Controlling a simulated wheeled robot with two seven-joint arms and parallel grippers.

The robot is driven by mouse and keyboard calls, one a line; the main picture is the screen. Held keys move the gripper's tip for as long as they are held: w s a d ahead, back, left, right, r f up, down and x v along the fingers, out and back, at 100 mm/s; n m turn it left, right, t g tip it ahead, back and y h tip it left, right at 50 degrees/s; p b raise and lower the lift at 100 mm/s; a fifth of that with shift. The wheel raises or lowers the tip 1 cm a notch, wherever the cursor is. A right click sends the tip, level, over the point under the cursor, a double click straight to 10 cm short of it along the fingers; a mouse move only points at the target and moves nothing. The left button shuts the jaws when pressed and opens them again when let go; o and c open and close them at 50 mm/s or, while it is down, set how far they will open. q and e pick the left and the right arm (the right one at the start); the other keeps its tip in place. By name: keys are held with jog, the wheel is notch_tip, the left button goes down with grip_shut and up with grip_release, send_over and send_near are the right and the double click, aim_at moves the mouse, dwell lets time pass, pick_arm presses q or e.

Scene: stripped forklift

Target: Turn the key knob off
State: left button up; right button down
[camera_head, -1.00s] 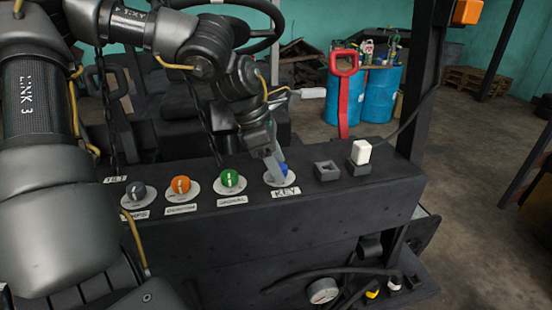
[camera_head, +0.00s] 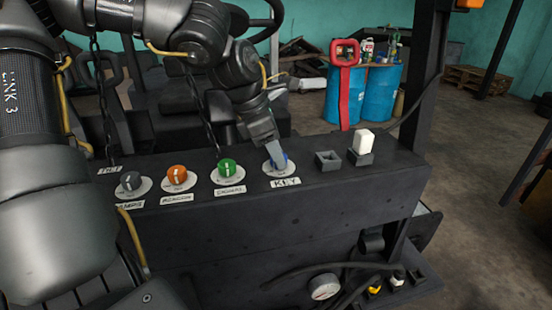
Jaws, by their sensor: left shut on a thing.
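My right gripper is not in view.
Left of the key knob stand a green knob (camera_head: 227,167), an orange knob (camera_head: 177,175) and a grey knob (camera_head: 131,181). To its right are an empty dark socket (camera_head: 328,160) and a white rocker switch (camera_head: 364,141). A red handle (camera_head: 346,85) and blue barrels (camera_head: 380,95) stand behind.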

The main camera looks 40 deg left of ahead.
pick_arm(q)
jog(key=n+y+b, duration=0.1)
jog(key=n+b, duration=0.1)
jog(key=b, duration=0.1)
jog(key=n+t+b, duration=0.1)
jog(key=n+b, duration=0.2)
jog(key=shift+d+f+y+b, duration=0.2)
jog(key=shift+y+b, duration=0.1)
jog(key=shift+y, duration=0.1)
jog(key=n+y+b, duration=0.1)
jog(key=n, duration=0.1)
jog(key=shift+r+n, duration=0.15)
jog(key=shift+n, duration=0.25)
jog(key=shift+r+n+y+b, duration=0.1)
jog(key=shift+n+y+b, duration=0.2)
jog(key=shift+n, duration=0.8)
jog(key=o, duration=1)
jog(key=shift+s, duration=0.1)
jog(key=shift+s+r, duration=0.1)
jog(key=shift+r, duration=0.4)
jog(key=v, duration=0.9)
jog(key=shift+s+d+r+p, duration=0.25)
jog(key=shift+r+p, duration=0.1)
jog(key=shift+p, duration=0.1)
